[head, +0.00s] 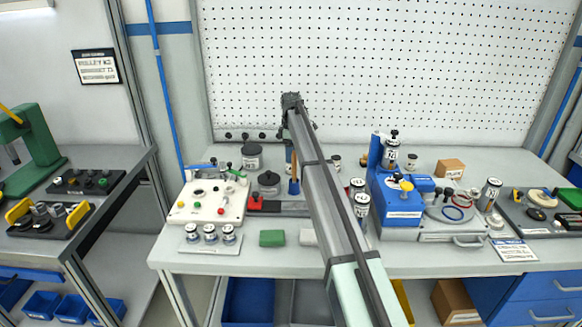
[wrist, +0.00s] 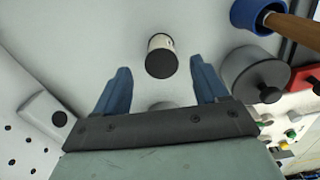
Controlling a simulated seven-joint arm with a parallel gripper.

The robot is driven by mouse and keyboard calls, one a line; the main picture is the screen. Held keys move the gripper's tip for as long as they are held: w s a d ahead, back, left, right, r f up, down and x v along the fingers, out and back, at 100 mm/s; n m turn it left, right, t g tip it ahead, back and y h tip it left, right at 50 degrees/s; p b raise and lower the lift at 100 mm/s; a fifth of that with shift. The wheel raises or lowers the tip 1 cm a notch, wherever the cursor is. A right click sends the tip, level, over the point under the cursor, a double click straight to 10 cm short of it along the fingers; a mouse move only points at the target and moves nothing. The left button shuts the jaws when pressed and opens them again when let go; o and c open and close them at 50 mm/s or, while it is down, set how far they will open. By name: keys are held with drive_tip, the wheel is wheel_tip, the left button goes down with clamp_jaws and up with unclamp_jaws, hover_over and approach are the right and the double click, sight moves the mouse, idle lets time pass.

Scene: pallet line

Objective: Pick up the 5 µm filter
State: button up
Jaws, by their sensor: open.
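My gripper (wrist: 160,66) is open, with two blue fingers spread apart in the wrist view. A small pale canister with a black end (wrist: 161,55) shows between and just beyond the fingertips; it is not gripped. Its label is not readable there, so I cannot tell whether it is the 5 µm filter. Similar labelled canisters stand on the bench in the head view: a pair right of my arm (head: 362,205), one on the blue device (head: 392,151) and one at the right (head: 491,194). Their labels are too small to read surely. In the head view my fingers cannot be made out.
A blue holder with a wooden handle (wrist: 256,14) and a dark lidded pot (wrist: 258,76) stand beside the gripper. The white button box (head: 210,199), three canisters on a plate (head: 209,247) and the blue device (head: 400,205) crowd the bench. A pegboard (head: 400,70) rises behind.

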drive_tip(key=shift+s+f, duration=0.1)
drive_tip(key=shift+f, duration=2.65)
drive_tip(key=shift+c, duration=0.3)
drive_tip(key=c, duration=1.1)
